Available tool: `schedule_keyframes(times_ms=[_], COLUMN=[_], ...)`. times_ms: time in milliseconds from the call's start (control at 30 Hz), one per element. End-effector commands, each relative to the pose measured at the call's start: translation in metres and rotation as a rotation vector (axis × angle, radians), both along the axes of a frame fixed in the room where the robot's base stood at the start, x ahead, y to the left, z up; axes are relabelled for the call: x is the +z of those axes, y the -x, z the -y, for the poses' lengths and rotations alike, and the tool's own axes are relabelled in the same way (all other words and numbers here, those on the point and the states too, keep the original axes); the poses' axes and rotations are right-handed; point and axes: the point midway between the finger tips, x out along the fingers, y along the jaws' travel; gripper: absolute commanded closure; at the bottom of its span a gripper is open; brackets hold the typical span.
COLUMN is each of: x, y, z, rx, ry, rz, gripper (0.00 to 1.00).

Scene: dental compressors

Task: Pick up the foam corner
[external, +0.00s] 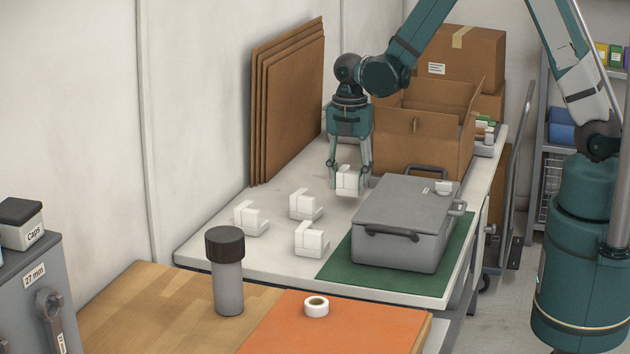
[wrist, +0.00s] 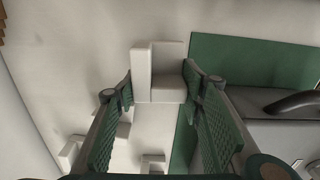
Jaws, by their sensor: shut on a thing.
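My gripper (external: 349,182) points down over the white table and is shut on a white foam corner (external: 347,176). In the wrist view the held foam corner (wrist: 160,75) sits between the two green ridged fingers of the gripper (wrist: 158,88). I cannot tell whether it touches the table or is just above it. Other white foam corners stand on the table to the front left: one at the left (external: 249,219), one in the middle (external: 306,204) and one nearer the front (external: 311,239).
A grey lidded case (external: 405,215) stands on a green mat (external: 335,267), right beside my gripper. An open cardboard box (external: 415,150) is behind it. Flat cardboard sheets (external: 288,105) lean on the wall. A dark-capped cylinder (external: 228,280) and a tape roll (external: 316,306) are in front.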

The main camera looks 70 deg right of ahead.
Motion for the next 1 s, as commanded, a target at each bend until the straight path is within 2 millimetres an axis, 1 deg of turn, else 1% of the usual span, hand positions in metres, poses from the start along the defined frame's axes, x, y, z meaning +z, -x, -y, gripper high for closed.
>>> schedule_keyframes(times_ms=[33, 300, 500, 700, 1000], x=[0.008, 0.042, 0.060, 0.068, 0.068], y=[0.000, 0.000, 0.000, 0.000, 0.000], z=[0.000, 0.000, 0.000, 0.000, 0.000], rx=[0.000, 0.000, 0.000, 0.000, 0.000], ry=[0.000, 0.000, 0.000, 0.000, 0.000], rz=[0.000, 0.000, 0.000, 0.000, 0.000], gripper=[0.67, 0.67, 0.67, 0.67, 0.67])
